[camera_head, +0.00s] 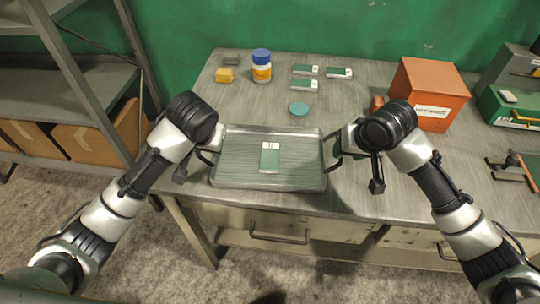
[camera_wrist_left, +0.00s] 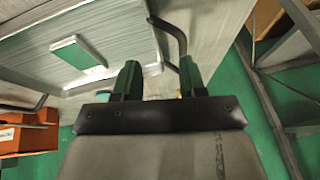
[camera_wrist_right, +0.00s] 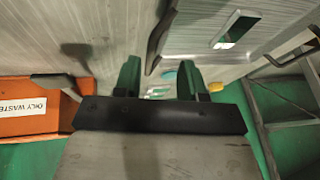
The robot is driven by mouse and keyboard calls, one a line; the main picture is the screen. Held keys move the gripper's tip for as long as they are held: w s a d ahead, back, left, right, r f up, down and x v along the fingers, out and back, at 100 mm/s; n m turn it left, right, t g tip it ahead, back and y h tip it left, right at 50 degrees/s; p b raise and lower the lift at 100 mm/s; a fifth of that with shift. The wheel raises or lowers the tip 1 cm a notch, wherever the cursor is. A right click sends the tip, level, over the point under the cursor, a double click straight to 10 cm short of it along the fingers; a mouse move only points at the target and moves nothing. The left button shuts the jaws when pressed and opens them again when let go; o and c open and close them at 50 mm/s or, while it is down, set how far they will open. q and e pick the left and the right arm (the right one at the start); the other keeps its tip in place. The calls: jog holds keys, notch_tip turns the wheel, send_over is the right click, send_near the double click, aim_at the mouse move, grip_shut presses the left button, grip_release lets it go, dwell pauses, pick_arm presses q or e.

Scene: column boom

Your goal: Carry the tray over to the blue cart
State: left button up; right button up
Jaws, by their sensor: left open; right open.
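The grey ribbed tray (camera_head: 232,176) lies on the near part of the workbench, with a dark handle on its left and right sides. A small green and white box (camera_head: 269,159) lies on it. My left gripper (camera_wrist_left: 158,72) is open at the left handle (camera_wrist_left: 179,38), which appears between or just beyond its fingers. My right gripper (camera_wrist_right: 159,72) is open at the right handle (camera_wrist_right: 157,40), which runs down between its fingers in the right wrist view. Neither gripper is closed on a handle. In the head view the wrists largely hide the fingers. No blue cart is in view.
On the workbench (camera_head: 225,90) are a blue-capped bottle (camera_head: 261,68), a yellow block (camera_head: 224,75), several green and white boxes (camera_head: 304,85), a teal disc (camera_head: 298,109) and an orange waste box (camera_head: 428,90). A metal shelf (camera_head: 70,75) stands left. Drawers are below the worktop.

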pick_arm(q)
jog(key=shift+n+y, duration=0.4)
jog(key=shift+y, duration=0.1)
jog(key=r, duration=0.1)
jog(key=w+a+r, duration=0.1)
jog(key=w+r, duration=0.1)
jog(key=r, duration=0.1)
jog(key=shift+w+a, duration=0.1)
jog(key=shift+a, duration=0.2)
pick_arm(e)
jog(key=shift+m, duration=0.5)
jog(key=r, duration=0.1)
jog(key=w+d+r, duration=0.1)
jog(key=w+r, duration=0.1)
jog(key=shift+d+r, duration=0.25)
jog(key=shift+r, duration=0.1)
pick_arm(q)
jog(key=shift+f, duration=0.1)
pick_arm(e)
jog(key=shift+w+f, duration=0.1)
jog(key=shift+w, duration=0.05)
pick_arm(q)
jog(key=x, duration=1)
jog(key=shift+w+f, duration=0.3)
pick_arm(e)
jog(key=x, duration=1)
jog(key=shift+w+f, duration=0.2)
jog(key=shift+f, duration=0.1)
